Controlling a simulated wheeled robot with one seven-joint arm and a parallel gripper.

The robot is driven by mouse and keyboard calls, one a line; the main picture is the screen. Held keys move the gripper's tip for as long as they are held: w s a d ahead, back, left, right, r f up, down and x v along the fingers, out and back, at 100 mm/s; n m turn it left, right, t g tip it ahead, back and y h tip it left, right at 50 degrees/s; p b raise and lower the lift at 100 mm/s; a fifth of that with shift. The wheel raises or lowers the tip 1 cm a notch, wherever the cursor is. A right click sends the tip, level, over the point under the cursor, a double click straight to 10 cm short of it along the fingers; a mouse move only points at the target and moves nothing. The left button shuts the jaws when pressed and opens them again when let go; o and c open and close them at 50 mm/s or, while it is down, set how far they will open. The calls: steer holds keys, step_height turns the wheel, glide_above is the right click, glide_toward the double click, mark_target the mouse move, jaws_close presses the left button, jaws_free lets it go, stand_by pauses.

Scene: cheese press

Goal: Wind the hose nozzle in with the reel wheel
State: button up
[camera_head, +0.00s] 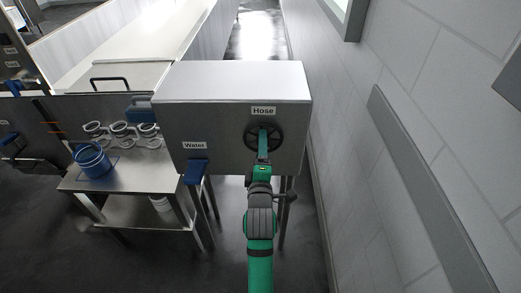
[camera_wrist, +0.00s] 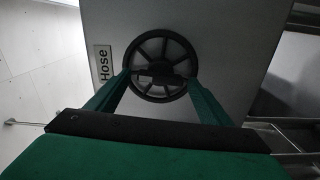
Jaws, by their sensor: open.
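The dark spoked reel wheel (camera_head: 276,133) is on the front of a grey steel cabinet (camera_head: 230,112), below a "Hose" label (camera_head: 263,111). My gripper (camera_head: 264,150) reaches up to the wheel from below in the head view. In the wrist view the wheel (camera_wrist: 160,40) faces the camera, and the fingers of my gripper (camera_wrist: 158,76) stand apart with the hub between their tips. The fingertips overlap the wheel's lower part; I cannot tell whether they touch it. I cannot make out the hose nozzle in either view.
A "Water" label (camera_head: 194,145) and a blue lever (camera_head: 195,172) are on the cabinet's left front. A steel table (camera_head: 137,176) with a blue bucket (camera_head: 91,160) stands to the left. A grey block wall (camera_head: 370,170) runs close on the right.

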steer(key=s, duration=1)
steer(key=shift+s, duration=0.35)
steer(key=shift+w, duration=0.1)
steer(key=s+f+m, duration=0.5)
steer(key=s+f, duration=0.5)
steer(key=s, duration=0.1)
steer(key=s+f+m+g, duration=0.1)
steer(key=s+m, duration=0.5)
steer(key=s, duration=0.7)
steer(key=s+f+m+g, duration=0.1)
steer(key=s+f+m, duration=0.3)
steer(key=s, duration=0.9)
steer(key=shift+s+d+m+g, duration=0.3)
steer(key=shift+s+m, duration=0.1)
steer(key=shift+m, duration=0.6)
